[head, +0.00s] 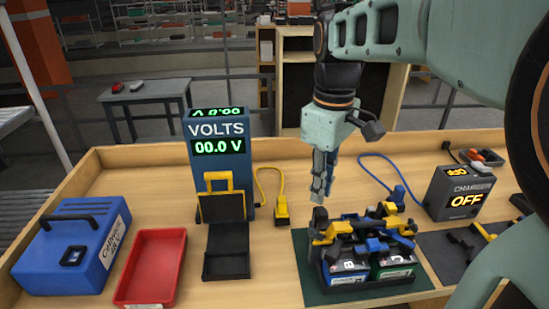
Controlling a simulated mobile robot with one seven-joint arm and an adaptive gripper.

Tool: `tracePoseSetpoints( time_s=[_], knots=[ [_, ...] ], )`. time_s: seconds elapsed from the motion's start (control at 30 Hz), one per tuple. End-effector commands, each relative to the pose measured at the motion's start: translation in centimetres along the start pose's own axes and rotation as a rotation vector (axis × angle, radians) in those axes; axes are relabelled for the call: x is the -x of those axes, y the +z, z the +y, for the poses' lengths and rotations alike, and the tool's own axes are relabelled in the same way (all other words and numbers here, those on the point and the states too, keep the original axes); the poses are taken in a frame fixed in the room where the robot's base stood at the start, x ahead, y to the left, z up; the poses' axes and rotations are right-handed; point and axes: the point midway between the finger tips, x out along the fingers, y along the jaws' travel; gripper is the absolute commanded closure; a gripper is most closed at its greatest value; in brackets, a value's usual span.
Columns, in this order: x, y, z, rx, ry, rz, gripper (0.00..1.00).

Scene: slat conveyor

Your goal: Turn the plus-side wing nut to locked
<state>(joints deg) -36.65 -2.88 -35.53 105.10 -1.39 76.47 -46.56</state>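Two dark batteries, a left one with a pale label (349,267) and a right one with a green label (393,262), stand in a holder on a dark green mat (308,268). Black, yellow and blue clamps or levers (372,232) crowd their tops. I cannot make out which small part is the plus-side wing nut or how it is turned. My gripper (318,197) points down just above the back left of this assembly, close to its upper left parts. Its fingers are seen nearly edge-on, so their opening is unclear, and contact cannot be told.
A blue meter reads 00.0 V (219,150), with a black stand (227,250) before it. A red tray (152,265) and blue case (75,248) lie left. A yellow plug (282,212) and blue plug (398,194) lie behind. A charger (458,193) showing OFF stands right.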

Motion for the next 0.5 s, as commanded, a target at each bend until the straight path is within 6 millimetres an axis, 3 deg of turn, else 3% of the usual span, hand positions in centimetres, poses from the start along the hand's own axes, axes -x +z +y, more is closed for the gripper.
tracePoseSetpoints(
  time_s=[0.23,0.5],
  knots=[
    [-1.8,0.5,-0.2,0.014,-0.009,-0.018,0.88],
    [-7.0,0.6,-0.3,0.014,-0.01,-0.019,0.88]
  ],
)
